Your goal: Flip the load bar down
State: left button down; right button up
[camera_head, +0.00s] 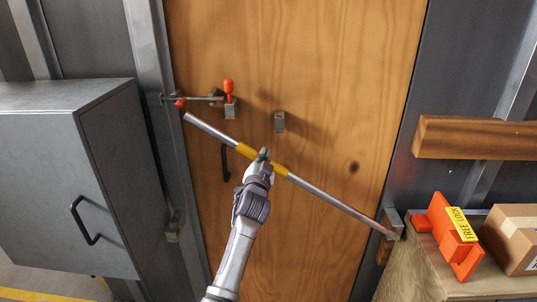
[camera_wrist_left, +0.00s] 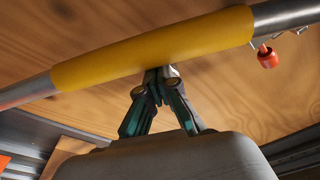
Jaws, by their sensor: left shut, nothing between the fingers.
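The load bar (camera_head: 330,200) is a long silver bar tilted across the wooden door. Its left end is high and its right end is low, at a bracket (camera_head: 391,223) on the right. A yellow sleeve (camera_head: 245,150) covers its middle and also shows in the left wrist view (camera_wrist_left: 150,48). My left gripper (camera_head: 263,156) is shut and empty at the sleeve. In the left wrist view its fingertips (camera_wrist_left: 160,74) meet at the sleeve's lower edge; I cannot tell whether they touch it. My right gripper is not in view.
A latch with an orange handle (camera_head: 229,88) is on the door's upper left, beside a small grey bracket (camera_head: 279,121). A black door handle (camera_head: 225,162) is below. A grey cabinet (camera_head: 40,180) stands left. An orange block (camera_head: 450,240) and a cardboard box (camera_head: 512,238) are at right.

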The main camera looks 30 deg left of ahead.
pick_arm(q)
jog(key=s+a+f+n+b, duration=0.2)
jog(key=f+b, duration=0.4)
jog(key=f, duration=0.3)
jog(key=s+a+f+n+b, duration=0.1)
jog(key=a+f+b, duration=0.3)
jog(key=f, duration=0.5)
jog(key=s+a+f+n+y+b, duration=0.1)
jog(key=s+a+f+n+b, duration=0.1)
jog(key=f+b, duration=0.6)
jog(key=shift+s+a+f+n, duration=0.3)
jog(key=shift+a+f+n, duration=0.3)
jog(key=shift+a+f, duration=0.1)
jog(key=shift+r, duration=0.15)
